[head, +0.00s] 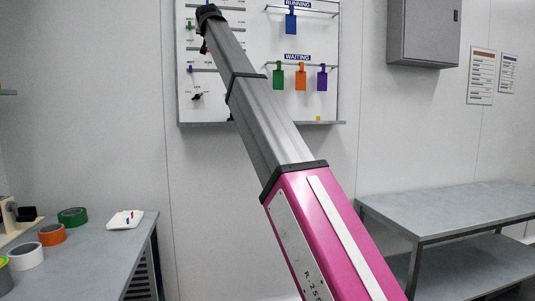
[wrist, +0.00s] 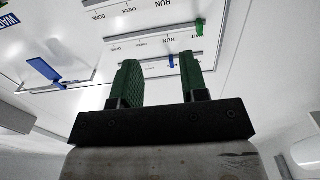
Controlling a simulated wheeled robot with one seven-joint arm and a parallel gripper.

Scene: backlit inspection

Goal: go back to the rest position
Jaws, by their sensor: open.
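My gripper (wrist: 160,78) shows in the wrist view with its two green ridged fingers apart and nothing between them. It is in front of the white wall board (head: 255,95), which fills the upper part of the wrist view. In the head view my arm reaches up across the board, and I cannot make out the fingers there. No mark of a rest position shows.
A blue tag (head: 291,22) hangs under RUNNING; green (head: 279,77), orange (head: 300,78) and purple (head: 322,78) tags hang under WAITING. A grey cabinet (head: 424,30) is at upper right. A bench with tape rolls (head: 72,217) stands left, a steel table (head: 450,207) right.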

